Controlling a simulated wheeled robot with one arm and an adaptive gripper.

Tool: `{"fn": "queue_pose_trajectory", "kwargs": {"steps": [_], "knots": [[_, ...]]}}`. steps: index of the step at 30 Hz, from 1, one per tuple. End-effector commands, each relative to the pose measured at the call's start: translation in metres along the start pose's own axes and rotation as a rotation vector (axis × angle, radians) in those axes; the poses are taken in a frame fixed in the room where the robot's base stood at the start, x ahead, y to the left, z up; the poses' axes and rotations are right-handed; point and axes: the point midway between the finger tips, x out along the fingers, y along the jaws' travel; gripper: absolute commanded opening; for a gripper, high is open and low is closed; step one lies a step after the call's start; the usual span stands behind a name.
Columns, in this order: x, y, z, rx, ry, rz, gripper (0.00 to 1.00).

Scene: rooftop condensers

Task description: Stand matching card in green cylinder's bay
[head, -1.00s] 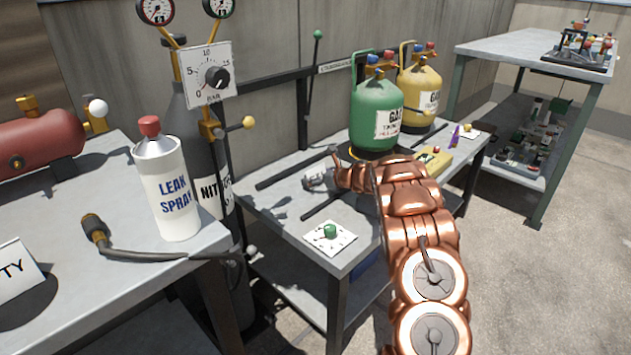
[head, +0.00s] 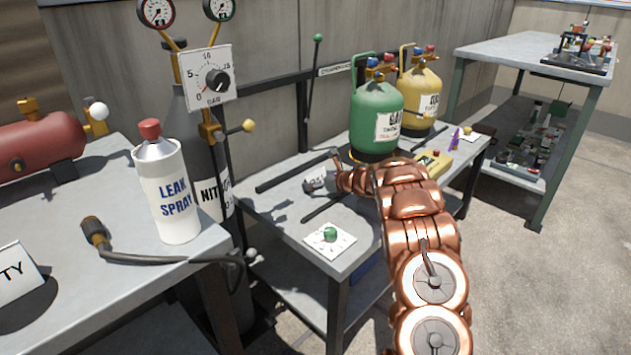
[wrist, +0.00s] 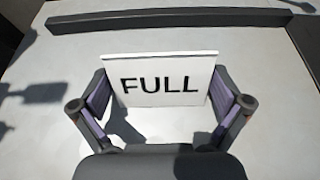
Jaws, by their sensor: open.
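A white card reading FULL (wrist: 165,80) stands upright on the grey bench between the fingers of my gripper (wrist: 162,100) in the wrist view. My gripper is open, with one finger on each side of the card; whether either touches it I cannot tell. In the head view my gripper (head: 317,184) is small and partly hidden by my arm, between two dark rails on the bench. The green cylinder (head: 376,118) stands upright on the same bench, to the right of my gripper. A second card (head: 15,272), its visible letters TY, stands on the left bench.
A dark rail (wrist: 170,18) lies beyond the card. A yellow cylinder (head: 419,95) stands behind the green one. A white plate with a green knob (head: 330,234) lies at the bench's front. Leak spray (head: 166,190) and a hose (head: 150,255) are on the left bench.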

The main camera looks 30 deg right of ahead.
Motion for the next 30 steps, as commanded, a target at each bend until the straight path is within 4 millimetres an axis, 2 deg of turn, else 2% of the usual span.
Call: {"fn": "queue_pose_trajectory", "kwargs": {"steps": [18, 24, 30], "knots": [[-0.094, -0.001, 0.002, -0.001, -0.001, -0.003, 1.00], [-0.112, -0.001, -0.001, 0.001, 0.001, -0.002, 1.00], [-0.115, 0.000, -0.001, 0.001, 0.001, -0.002, 1.00]]}}
